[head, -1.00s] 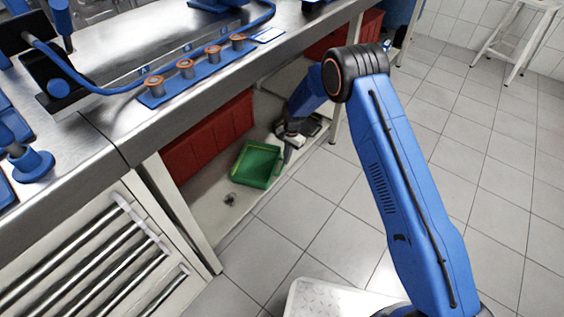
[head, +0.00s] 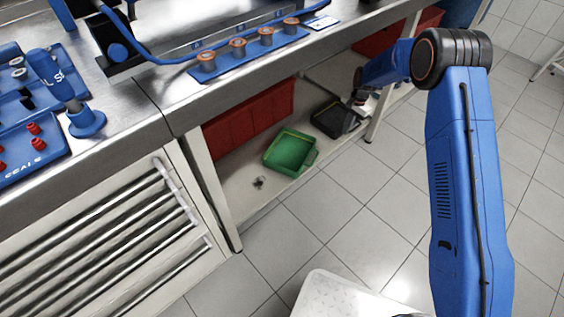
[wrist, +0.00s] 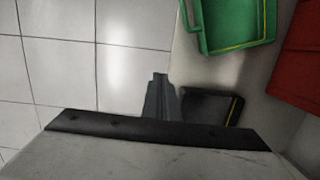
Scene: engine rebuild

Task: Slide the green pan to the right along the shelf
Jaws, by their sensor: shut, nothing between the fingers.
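The green pan (head: 290,152) sits on the low shelf under the bench, in front of a red bin. It also shows at the top of the wrist view (wrist: 208,47). My gripper (wrist: 160,80) is shut and empty, apart from the green pan. In the head view, my gripper (head: 356,112) is small and partly hidden, to the right of the green pan. A black tray (head: 328,122) lies on the shelf between them. In the wrist view, the black tray (wrist: 212,106) is just right of my fingers.
Red bins (head: 250,118) stand along the back of the shelf (head: 240,198). A small dark item (head: 258,183) lies left of the green pan. A pale bench leg (head: 378,115) stands near my gripper.

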